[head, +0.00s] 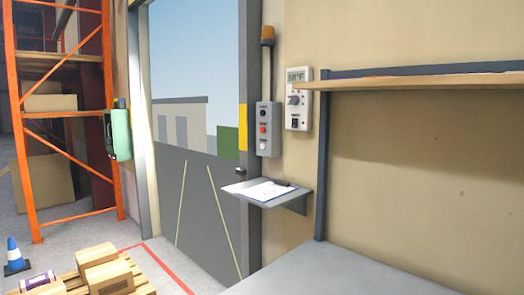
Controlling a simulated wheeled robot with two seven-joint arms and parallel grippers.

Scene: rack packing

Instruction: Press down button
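A grey control box (276,130) is fixed to the wall beside the doorway. It carries a dark top button (263,113), a red middle button (263,129) and a pale bottom button (263,145), one above the other. Small labels by the buttons are too small to read. An orange beacon (268,34) stands on a pole above the box. Neither of my grippers is in view.
A white wall unit (305,121) with a display, knob and switch is right of the box. A small shelf (290,203) with a clipboard juts out below. A grey bench (345,275) and wooden shelf (430,82) are right. Boxes on a pallet (142,283) are lower left.

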